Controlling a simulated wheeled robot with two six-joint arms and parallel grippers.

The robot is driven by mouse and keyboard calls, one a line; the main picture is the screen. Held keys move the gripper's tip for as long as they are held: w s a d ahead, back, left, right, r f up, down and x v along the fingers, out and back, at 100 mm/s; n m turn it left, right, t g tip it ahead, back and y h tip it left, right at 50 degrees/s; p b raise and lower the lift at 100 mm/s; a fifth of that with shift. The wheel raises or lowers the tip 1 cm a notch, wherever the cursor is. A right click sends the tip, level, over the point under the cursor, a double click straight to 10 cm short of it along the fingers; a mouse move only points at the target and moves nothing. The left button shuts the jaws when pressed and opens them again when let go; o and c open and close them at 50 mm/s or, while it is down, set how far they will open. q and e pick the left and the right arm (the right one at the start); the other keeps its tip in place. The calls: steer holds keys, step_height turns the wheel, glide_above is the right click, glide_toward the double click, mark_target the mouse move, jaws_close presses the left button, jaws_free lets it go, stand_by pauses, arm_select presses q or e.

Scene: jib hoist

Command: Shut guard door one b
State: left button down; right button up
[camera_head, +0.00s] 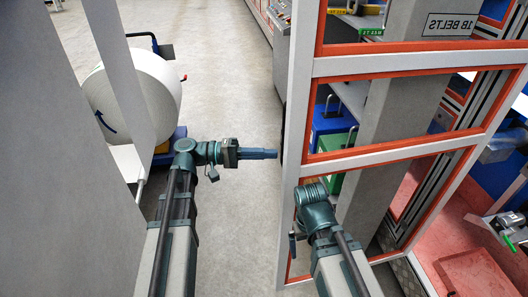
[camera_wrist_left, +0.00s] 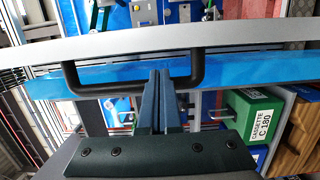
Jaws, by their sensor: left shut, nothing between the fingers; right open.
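A guard door with a pale grey frame and orange-red edging (camera_head: 400,153) stands at the right in the head view; its plate reads "1B BELTS". My left gripper (camera_head: 276,153) is shut and empty, its fingertips close to the door's near upright. In the left wrist view the fingers (camera_wrist_left: 160,75) cross in front of a black bow handle (camera_wrist_left: 108,90) on a grey frame bar (camera_wrist_left: 240,36). I cannot tell whether they touch it. My right arm's wrist shows lower, in front of the door's lower part; its fingers are hidden.
A white roll (camera_head: 150,95) on a blue carriage stands at the left, behind a grey panel (camera_head: 50,150). Bare floor (camera_head: 230,80) lies between it and the door. Behind the door are blue and green boxes (camera_head: 335,147); one green box (camera_wrist_left: 255,115) reads "CASSETTE C 180".

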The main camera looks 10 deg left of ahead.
mark_target(291, 155)
arm_select(q)
steer(key=d, duration=0.4)
steer(key=w+d, duration=0.1)
steer(key=d, duration=0.1)
steer(key=shift+d, duration=0.25)
steer(key=shift+s, duration=0.1)
